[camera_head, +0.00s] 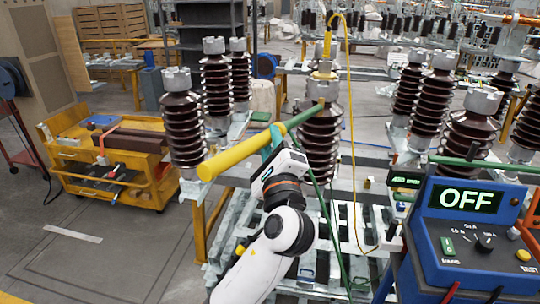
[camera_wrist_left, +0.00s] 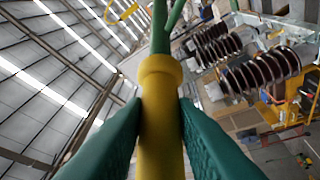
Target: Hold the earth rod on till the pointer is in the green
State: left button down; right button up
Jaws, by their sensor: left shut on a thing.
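The earth rod has a thick yellow handle (camera_head: 232,156) and a thinner green shaft (camera_head: 303,116). It slants up to the right in the head view. My left gripper (camera_head: 272,143) is shut around the yellow part, which also shows between its green fingers in the left wrist view (camera_wrist_left: 160,125). The rod's far end is at the metal cap of a brown ribbed insulator (camera_head: 320,145); I cannot tell whether they touch. A blue test box (camera_head: 470,235) at the right reads OFF on its display (camera_head: 465,199). I cannot make out a pointer. My right gripper is not in view.
A yellow lead (camera_head: 350,110) loops over the insulator and hangs down. A thin green line (camera_head: 328,225) runs down beside my left arm. More insulators (camera_head: 183,130) stand on both sides. A yellow cart (camera_head: 110,160) stands at the left, with open floor before it.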

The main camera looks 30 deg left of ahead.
aim_at(280, 129)
pick_arm(q)
jog(key=shift+w+r, duration=0.1)
jog(key=shift+r, duration=0.15)
jog(key=shift+w+d, duration=0.1)
jog(key=shift+w, duration=0.15)
jog(key=w+b, duration=0.1)
jog(key=w, duration=0.3)
jog(key=w+a+b, duration=0.1)
jog(key=w, duration=0.1)
jog(key=w+a, duration=0.1)
jog(key=shift+w, duration=0.25)
jog(key=shift+w+a+b, duration=0.2)
jog(key=shift+w+b, duration=0.15)
jog(key=shift+w, duration=0.45)
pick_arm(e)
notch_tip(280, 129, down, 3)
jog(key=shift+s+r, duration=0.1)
pick_arm(q)
jog(key=shift+w, duration=0.25)
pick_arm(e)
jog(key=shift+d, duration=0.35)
pick_arm(q)
jog(key=shift+w+a, duration=0.15)
jog(key=shift+w, duration=0.3)
jog(key=shift+r, duration=0.15)
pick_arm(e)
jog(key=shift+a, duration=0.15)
